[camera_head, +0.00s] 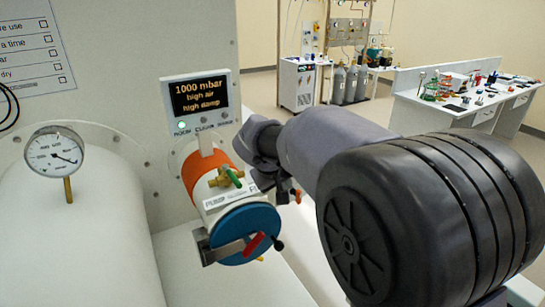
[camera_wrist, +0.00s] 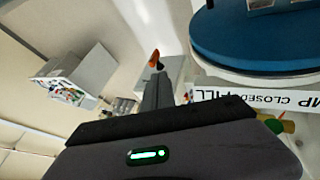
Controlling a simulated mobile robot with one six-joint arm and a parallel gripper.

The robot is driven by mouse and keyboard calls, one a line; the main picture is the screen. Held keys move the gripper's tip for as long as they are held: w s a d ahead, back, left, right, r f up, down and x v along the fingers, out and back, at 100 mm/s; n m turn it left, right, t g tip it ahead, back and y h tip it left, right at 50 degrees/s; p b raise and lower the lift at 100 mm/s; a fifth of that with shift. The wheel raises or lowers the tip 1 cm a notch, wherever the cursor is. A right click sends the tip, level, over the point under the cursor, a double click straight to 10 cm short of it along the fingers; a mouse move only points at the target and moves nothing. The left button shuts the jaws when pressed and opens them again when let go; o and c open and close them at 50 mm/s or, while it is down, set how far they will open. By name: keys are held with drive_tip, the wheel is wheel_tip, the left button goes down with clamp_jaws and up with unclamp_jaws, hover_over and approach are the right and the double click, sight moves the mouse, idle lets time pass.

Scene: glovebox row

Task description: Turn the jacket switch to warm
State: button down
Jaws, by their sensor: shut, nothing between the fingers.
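An orange jacket band (camera_head: 204,170) wraps the small chamber, which has a blue round door (camera_head: 246,232) with a red-gripped handle. I cannot make out a jacket switch for certain; my arm covers part of the chamber's right side. My gripper (camera_head: 292,193) is beside the chamber, to its right, with its orange tips showing. In the wrist view my gripper (camera_wrist: 155,62) is shut and empty, pointing away past the blue door (camera_wrist: 255,38). It appears apart from the chamber.
A brass valve with a green handle (camera_head: 232,176) sits on the chamber above a label (camera_wrist: 260,103) reading CLOSED and FILL. A display (camera_head: 200,98) reads 1000 mbar, high air, high damp. A pressure gauge (camera_head: 55,154) stands left. A bench (camera_head: 470,108) is far right.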

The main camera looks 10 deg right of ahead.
sight(299, 193)
drive_tip(key=b+x, duration=0.1)
drive_tip(key=x, duration=0.8)
drive_tip(key=shift+s+d+f, duration=0.2)
drive_tip(key=shift+f, duration=0.05)
drive_tip(key=shift+r, duration=0.1)
drive_tip(key=p, duration=0.3)
drive_tip(key=d+r+y+p, duration=0.1)
drive_tip(key=p, duration=0.2)
drive_tip(key=shift+w+d+r+g+p, duration=0.15)
drive_tip(key=shift+r+g+p, duration=0.1)
drive_tip(key=shift+g+p, duration=0.05)
drive_tip(key=shift+d+y+p, duration=0.15)
drive_tip(key=shift+y+p, duration=0.35)
drive_tip(key=shift+p, duration=0.6)
drive_tip(key=shift+w+d+m+y+p, duration=0.15)
drive_tip(key=shift+m+y+p, duration=0.15)
drive_tip(key=shift+p, duration=0.55)
drive_tip(key=shift+f+g, duration=0.2)
drive_tip(key=shift+g, duration=0.1)
drive_tip(key=shift+w+d+f, duration=0.1)
drive_tip(key=shift+f, duration=0.15)
